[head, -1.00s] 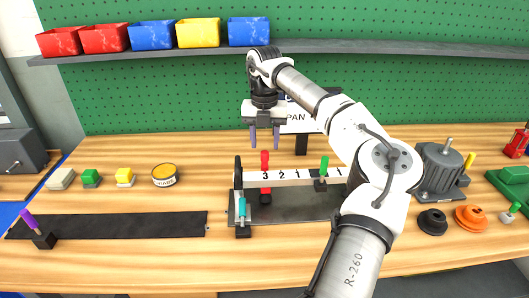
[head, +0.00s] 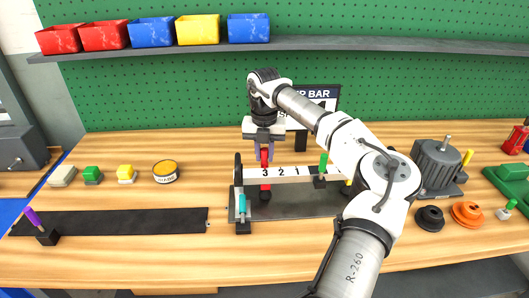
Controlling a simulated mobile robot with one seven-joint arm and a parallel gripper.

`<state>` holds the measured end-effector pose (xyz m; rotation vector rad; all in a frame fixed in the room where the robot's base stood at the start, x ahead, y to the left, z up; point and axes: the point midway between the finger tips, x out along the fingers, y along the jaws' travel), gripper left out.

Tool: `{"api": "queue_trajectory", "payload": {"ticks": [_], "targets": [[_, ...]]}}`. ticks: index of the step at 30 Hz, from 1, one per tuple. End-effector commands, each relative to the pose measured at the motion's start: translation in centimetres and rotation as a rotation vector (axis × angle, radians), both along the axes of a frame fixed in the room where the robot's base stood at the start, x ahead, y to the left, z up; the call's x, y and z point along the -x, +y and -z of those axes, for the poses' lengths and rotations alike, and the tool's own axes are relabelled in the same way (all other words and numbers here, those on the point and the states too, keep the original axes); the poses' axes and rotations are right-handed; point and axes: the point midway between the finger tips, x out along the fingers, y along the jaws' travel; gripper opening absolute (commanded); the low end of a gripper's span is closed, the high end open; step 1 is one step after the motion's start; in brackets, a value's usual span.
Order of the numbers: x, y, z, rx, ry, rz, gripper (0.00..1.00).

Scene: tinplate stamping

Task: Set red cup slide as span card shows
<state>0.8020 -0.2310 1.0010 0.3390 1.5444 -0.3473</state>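The red cup slide (head: 265,188) sits on the white numbered bar (head: 289,173) at the 3, near the bar's left end. Its upright red handle rises above the bar. My gripper (head: 264,156) is over it, pointing down, with its two purple fingers closed in on either side of the handle. The green-handled slide (head: 323,164) stands to the right, past the 1. A cyan-handled piece (head: 242,204) is at the front left of the dark base plate (head: 290,207).
A black strip (head: 130,222) with a purple-handled block (head: 42,235) lies left. Grey, green and yellow blocks and a round tin (head: 166,172) sit behind it. A motor (head: 436,167) and black and orange discs (head: 468,214) stand right. Bins line the shelf (head: 400,46).

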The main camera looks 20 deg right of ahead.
Motion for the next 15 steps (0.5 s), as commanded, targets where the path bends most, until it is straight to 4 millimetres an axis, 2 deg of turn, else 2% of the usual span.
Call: {"api": "queue_trajectory", "payload": {"ticks": [8,11,15], "targets": [[0.0,-0.2,0.0,0.0,0.0,0.001,0.0],[0.4,-1.5,0.0,0.0,0.0,0.004,0.0],[1.4,-4.9,-0.1,0.001,-0.001,0.008,0.0]]}}
